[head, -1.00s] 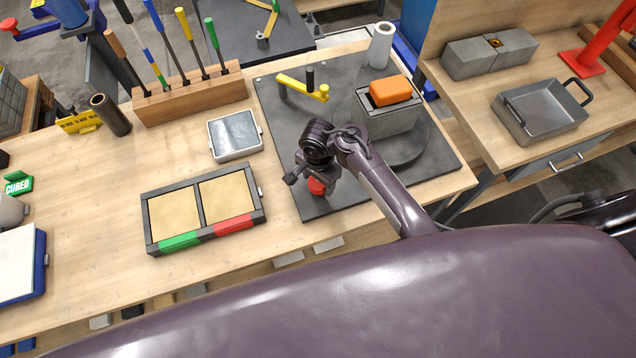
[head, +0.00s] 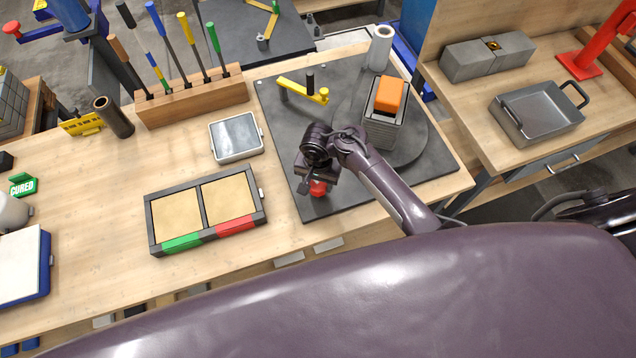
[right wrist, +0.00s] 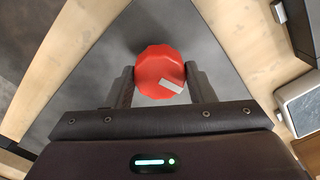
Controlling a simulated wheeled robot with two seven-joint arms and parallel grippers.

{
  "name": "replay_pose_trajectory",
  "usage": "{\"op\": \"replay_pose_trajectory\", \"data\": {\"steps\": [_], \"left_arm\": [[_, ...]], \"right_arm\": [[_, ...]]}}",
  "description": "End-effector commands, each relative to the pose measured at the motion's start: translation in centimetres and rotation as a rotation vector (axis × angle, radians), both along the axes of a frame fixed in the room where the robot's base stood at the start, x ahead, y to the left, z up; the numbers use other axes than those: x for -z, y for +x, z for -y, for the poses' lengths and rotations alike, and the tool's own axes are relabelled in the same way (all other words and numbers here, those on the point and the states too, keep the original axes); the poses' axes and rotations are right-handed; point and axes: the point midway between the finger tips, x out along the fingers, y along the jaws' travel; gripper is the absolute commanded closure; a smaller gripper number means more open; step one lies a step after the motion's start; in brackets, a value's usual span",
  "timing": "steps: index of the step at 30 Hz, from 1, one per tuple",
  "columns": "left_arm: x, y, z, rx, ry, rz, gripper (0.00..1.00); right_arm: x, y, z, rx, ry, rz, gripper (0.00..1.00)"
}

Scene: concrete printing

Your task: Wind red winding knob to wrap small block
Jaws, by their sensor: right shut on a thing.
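The red winding knob (head: 319,188) sits at the near part of the dark base plate (head: 290,140). My right gripper (right wrist: 160,82) is shut on the knob, one finger on each side of it, as the right wrist view (right wrist: 157,68) shows. A pale mark lies on the knob's top. The small grey block (head: 380,133) stands on the round turntable (head: 425,135) with an orange piece (head: 390,95) on its top. A white roll (head: 380,48) stands upright at the back of the plate. My left gripper is out of view.
A two-part tray with green and red labels (head: 203,209), a white-rimmed dish (head: 236,136) and a tool rack (head: 190,100) stand to the left. A metal pan (head: 540,110) is at the right.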

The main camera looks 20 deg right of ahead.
Motion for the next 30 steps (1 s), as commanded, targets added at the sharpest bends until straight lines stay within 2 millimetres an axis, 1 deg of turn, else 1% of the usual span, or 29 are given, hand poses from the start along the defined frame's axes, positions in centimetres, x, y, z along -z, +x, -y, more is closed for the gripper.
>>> {"op": "replay_pose_trajectory", "data": {"steps": [2,11,14,18,20,22,30], "left_arm": [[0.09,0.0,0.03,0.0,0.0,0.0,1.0],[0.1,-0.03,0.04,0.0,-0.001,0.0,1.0],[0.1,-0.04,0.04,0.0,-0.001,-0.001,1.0],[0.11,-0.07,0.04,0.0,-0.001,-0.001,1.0],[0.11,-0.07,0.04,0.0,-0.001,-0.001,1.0],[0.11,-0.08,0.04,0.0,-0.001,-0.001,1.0],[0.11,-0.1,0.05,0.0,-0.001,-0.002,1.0]], "right_arm": [[0.06,0.02,0.03,-0.031,-0.001,0.001,0.74],[0.06,0.02,0.02,-0.055,0.0,0.0,0.74],[0.04,0.05,0.06,-0.18,-0.001,0.0,0.74],[0.01,0.09,0.01,-0.391,-0.001,0.002,0.75],[0.02,0.06,-0.02,-0.446,0.0,0.001,0.74],[0.04,0.02,-0.05,-0.475,0.001,0.001,0.74],[0.06,0.02,-0.01,-0.491,0.001,0.0,0.75]]}}
